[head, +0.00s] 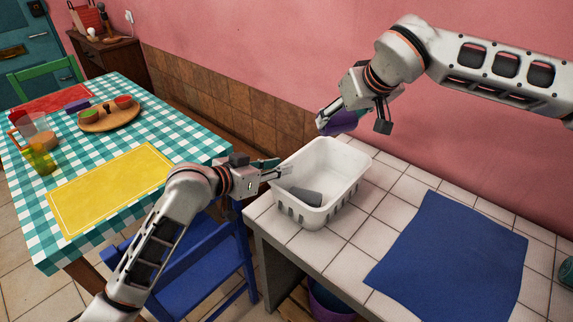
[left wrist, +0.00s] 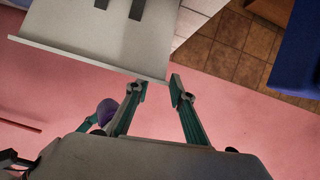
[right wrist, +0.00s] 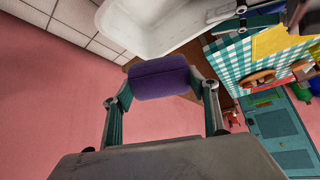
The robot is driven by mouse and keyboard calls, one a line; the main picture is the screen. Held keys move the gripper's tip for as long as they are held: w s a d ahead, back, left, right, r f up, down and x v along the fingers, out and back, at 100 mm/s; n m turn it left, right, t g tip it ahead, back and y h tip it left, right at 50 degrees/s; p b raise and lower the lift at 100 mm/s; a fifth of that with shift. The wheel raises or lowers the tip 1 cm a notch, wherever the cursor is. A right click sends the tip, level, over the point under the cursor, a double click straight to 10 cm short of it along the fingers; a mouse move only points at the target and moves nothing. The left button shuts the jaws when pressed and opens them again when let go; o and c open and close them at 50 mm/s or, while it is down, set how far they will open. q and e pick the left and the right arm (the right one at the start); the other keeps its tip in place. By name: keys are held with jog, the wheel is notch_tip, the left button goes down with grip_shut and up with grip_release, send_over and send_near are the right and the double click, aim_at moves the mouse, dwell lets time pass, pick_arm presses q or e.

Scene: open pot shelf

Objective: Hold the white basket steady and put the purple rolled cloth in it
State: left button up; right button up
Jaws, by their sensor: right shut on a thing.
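My left gripper (head: 284,171) is at the basket's left rim. In the left wrist view its fingers (left wrist: 158,84) are spread apart at the rim of the basket (left wrist: 85,50); whether they touch it is unclear. My right gripper (head: 325,118) is shut on the purple rolled cloth (head: 345,121), holding it above the basket's far edge. In the right wrist view the cloth (right wrist: 160,80) sits between both fingers (right wrist: 160,88), with the basket beyond.
A blue cloth (head: 455,255) lies flat on the counter at the right. A blue chair (head: 215,260) and a checkered table (head: 120,140) with a yellow mat (head: 110,188) are at the left. The pink wall rises close behind the counter. Bare tiles surround the basket's right side.

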pick_arm(q)
jog(key=shift+x, duration=2.05)
grip_shut()
pick_arm(e)
jog(key=w+m, duration=0.1)
jog(key=w+f+m+g+h, duration=0.1)
jog(key=shift+w+d+f+m+g, duration=0.15)
jog(key=shift+d+f+m+g, duration=0.15)
jog(key=shift+d, duration=0.1)
jog(key=shift+w+d+f+m+h, duration=0.1)
jog(key=shift+w+f+m+h, duration=0.2)
jog(key=shift+m+h, duration=0.2)
pick_arm(q)
jog(key=shift+a, duration=0.1)
pick_arm(e)
jog(key=shift+w+d+f+m+g+h, duration=0.15)
jog(key=shift+m+g+h, duration=0.35)
jog(key=shift+m+g, duration=0.55)
jog(key=m, duration=0.1)
jog(key=m+g, duration=0.1)
jog(key=shift+a+r+m, duration=0.2)
jog(key=shift+a+m, duration=0.15)
send_over(332, 183)
jog(key=shift+f, duration=8.1)
